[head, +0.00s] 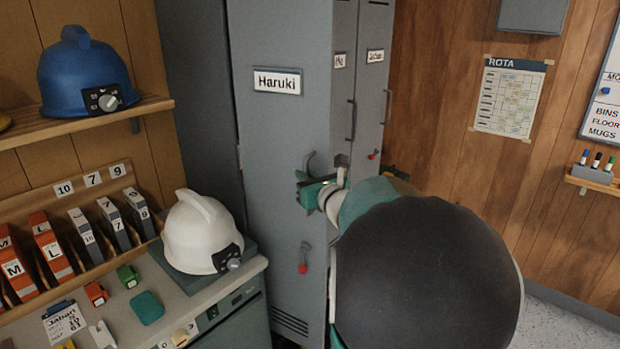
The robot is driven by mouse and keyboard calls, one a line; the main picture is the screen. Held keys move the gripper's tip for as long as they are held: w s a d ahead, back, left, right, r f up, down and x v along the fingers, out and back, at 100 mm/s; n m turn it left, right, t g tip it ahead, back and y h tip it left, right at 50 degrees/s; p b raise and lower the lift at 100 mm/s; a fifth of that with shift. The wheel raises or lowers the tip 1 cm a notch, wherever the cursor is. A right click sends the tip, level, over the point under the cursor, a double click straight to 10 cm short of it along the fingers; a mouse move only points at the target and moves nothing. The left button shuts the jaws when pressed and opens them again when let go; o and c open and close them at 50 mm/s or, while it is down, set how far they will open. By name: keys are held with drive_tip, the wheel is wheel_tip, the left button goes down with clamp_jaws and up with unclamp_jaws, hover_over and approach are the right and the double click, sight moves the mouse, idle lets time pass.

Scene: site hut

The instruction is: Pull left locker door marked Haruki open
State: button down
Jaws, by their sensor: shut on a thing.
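The grey locker door (275,130) carries a white Haruki label (277,81) near its top. It seems to stand at an angle to the neighbouring doors, with its right edge toward me, so it looks a little ajar. How wide the gap is stays hidden. My gripper (316,188) is at the right part of this door, shut on its handle (309,163). My own wrist and forearm hide part of the grip and the door's lower right. A red key or tag (302,268) hangs below the handle.
Two more locker doors (371,110) with bar handles stand to the right. At left, a cabinet top bears a white helmet (199,232) close to the Haruki door. A blue helmet (83,75) sits on a shelf. Some speckled floor (560,325) shows clear at lower right.

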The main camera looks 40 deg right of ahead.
drive_tip(key=shift+a, duration=0.2)
idle(0.5)
drive_tip(key=c, duration=1.6)
unclamp_jaws()
drive_tip(key=shift+c, duration=0.2)
drive_tip(key=shift+s+a, duration=0.1)
drive_tip(key=v, duration=1.3)
drive_tip(key=shift+s, duration=0.35)
drive_tip(key=shift+a, duration=0.15)
